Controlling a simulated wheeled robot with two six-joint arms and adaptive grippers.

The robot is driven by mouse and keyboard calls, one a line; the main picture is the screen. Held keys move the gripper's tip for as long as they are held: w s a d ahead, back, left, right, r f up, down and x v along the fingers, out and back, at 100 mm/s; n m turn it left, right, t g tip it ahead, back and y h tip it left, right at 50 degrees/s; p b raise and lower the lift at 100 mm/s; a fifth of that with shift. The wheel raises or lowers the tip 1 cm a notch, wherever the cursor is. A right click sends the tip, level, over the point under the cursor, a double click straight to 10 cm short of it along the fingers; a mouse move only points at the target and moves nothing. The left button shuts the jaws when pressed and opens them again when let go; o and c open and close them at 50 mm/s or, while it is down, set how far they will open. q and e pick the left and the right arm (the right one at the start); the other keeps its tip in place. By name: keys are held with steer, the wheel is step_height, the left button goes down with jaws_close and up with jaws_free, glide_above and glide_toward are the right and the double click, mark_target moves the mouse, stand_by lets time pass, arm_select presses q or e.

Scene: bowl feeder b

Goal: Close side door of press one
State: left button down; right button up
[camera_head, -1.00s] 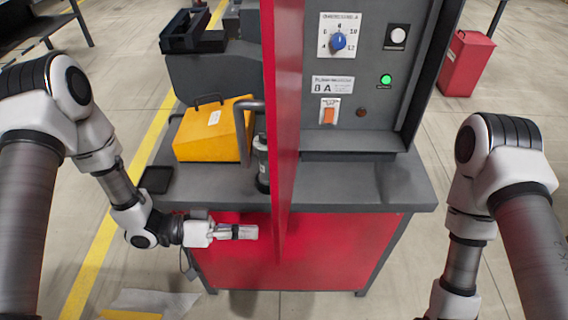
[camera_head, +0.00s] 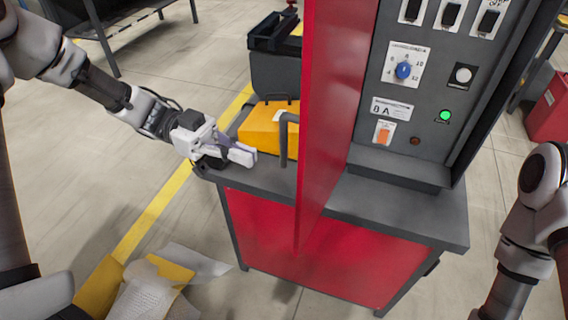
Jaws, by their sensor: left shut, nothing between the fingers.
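The press stands in the middle of the head view as a red and grey cabinet with a control panel (camera_head: 428,92). Its red side door (camera_head: 334,85) sticks out toward me, seen nearly edge-on, and stands open. A grey bar handle (camera_head: 283,140) shows on the door's left side. My left gripper (camera_head: 243,155) is shut and empty, left of the handle and above the left end of the grey ledge (camera_head: 385,199). It looks apart from the handle and the door. My right arm shows at the right edge, but its gripper is out of view.
A yellow box (camera_head: 262,125) sits on the ledge behind the handle. A black tray (camera_head: 272,32) stands farther back. Papers and yellow sheets (camera_head: 150,285) lie at the lower left. A red bin (camera_head: 550,108) is at the right.

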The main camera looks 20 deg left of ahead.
mark_target(298, 176)
arm_select(q)
steer(key=d, duration=0.2)
steer(key=s+d+p, duration=0.1)
steer(key=d, duration=0.4)
steer(key=shift+s+d, duration=0.15)
steer(key=shift+d, duration=0.2)
steer(key=shift+f, duration=0.1)
steer(key=shift+a, duration=0.15)
